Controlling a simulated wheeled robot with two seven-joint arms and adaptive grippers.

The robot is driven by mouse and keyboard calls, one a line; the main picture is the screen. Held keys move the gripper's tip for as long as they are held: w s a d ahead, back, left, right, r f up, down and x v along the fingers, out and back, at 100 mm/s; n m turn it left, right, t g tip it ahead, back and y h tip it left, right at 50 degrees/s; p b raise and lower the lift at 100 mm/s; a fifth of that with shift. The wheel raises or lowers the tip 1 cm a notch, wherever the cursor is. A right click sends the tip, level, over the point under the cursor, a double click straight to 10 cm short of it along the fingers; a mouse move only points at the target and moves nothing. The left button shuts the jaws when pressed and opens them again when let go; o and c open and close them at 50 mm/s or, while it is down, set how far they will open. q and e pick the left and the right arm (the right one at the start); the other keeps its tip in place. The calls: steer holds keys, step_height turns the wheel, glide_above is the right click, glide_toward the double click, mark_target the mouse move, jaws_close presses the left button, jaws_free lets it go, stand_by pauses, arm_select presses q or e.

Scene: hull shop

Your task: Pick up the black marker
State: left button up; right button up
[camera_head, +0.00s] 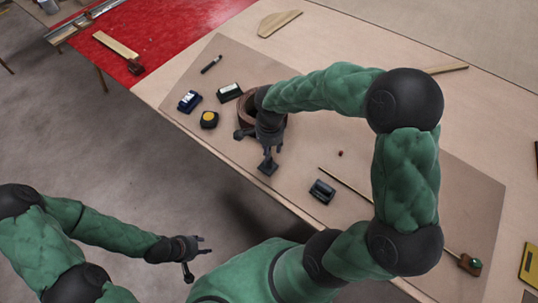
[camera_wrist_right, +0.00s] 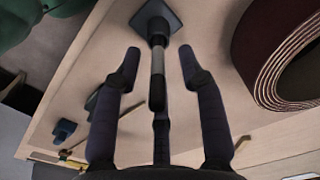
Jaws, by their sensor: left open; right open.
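A black pen-like thing with a grey band (camera_wrist_right: 157,65) stands on a dark square base (camera_wrist_right: 158,18). It looks like the marker in a stand; the base also shows on the table in the head view (camera_head: 268,169). My right gripper (camera_wrist_right: 160,70) is open, its fingers on either side of the pen-like thing with gaps visible. Another black pen-like thing (camera_head: 211,64) lies at the far left of the mat, away from both grippers; I cannot tell for certain which is the marker. My left gripper (camera_head: 203,246) is open and empty, low beside the table.
A brown coiled roll (camera_wrist_right: 285,60) stands close beside my right gripper. A dark block (camera_head: 322,191) and a thin rod (camera_head: 343,183) lie to the right.

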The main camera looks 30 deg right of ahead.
step_height(320, 180, down, 4)
steer(key=shift+a+r+b, duration=0.15)
steer(key=shift+r+b, duration=0.05)
steer(key=shift+b, duration=0.3)
steer(key=shift+r, duration=0.1)
jaws_close()
